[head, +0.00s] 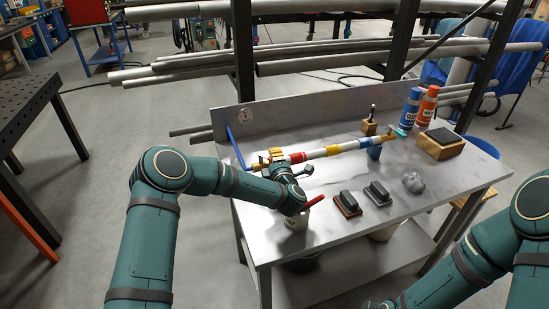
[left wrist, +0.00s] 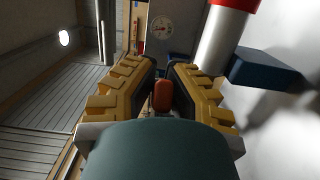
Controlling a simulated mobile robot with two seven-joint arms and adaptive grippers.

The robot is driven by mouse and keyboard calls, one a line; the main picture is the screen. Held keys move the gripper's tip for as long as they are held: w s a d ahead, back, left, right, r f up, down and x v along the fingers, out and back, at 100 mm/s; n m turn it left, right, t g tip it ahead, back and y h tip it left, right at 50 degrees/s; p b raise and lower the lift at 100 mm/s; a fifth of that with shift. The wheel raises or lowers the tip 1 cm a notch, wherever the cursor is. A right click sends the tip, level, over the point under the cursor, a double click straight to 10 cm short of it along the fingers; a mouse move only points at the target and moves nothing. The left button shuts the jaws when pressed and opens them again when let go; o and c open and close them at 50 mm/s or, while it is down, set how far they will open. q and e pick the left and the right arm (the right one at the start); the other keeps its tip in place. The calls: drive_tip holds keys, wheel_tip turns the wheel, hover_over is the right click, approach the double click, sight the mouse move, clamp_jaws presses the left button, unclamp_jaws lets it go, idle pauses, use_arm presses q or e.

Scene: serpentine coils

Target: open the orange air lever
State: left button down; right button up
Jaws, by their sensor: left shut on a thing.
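My left gripper (head: 268,156), with yellow ridged fingers, is at the left end of the bench, near the end of a banded pipe. It also shows in the left wrist view (left wrist: 161,90). The orange lever (left wrist: 162,96) shows there as a small rounded orange end between the two fingers, and the gripper is shut on it. The rest of the lever is hidden, and I cannot make it out in the head view. A round white gauge (left wrist: 160,27) is ahead of the fingers; it sits on the bench's back panel (head: 246,116). My right gripper is not in view.
A blue bar (head: 236,148) stands at the left edge. Two dark-handled blocks (head: 347,203), spray cans (head: 411,108) and a grey lump (head: 413,182) are to the right.

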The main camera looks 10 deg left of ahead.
use_arm(q)
drive_tip(key=c, duration=1)
unclamp_jaws()
drive_tip(key=shift+r, duration=0.1)
